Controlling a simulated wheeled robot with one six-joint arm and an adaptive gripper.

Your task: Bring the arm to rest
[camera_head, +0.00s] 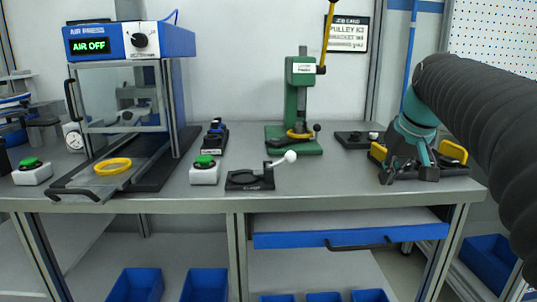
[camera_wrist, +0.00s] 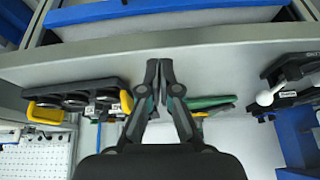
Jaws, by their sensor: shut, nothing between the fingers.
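My arm reaches in from the right in the camera_head view, and my gripper (camera_head: 387,178) hangs at the right end of the workbench (camera_head: 335,188). In the camera_wrist view my gripper (camera_wrist: 159,66) has its two dark fingers together, with nothing between them. The fingertips lie over the grey bench top near its front edge in that view. A black holder with yellow handles (camera_head: 452,152) is partly hidden behind my gripper. The holder also shows left of the fingers in the camera_wrist view (camera_wrist: 75,97). I cannot tell how close the fingers are to it.
A green lever press (camera_head: 302,100) stands at the back middle. A black clamp with a white knob (camera_head: 250,180) is near the front. The air press (camera_head: 130,40), reading "AIR OFF", stands left, with a yellow ring (camera_head: 113,166) on its slide. A blue drawer (camera_head: 350,235) is below.

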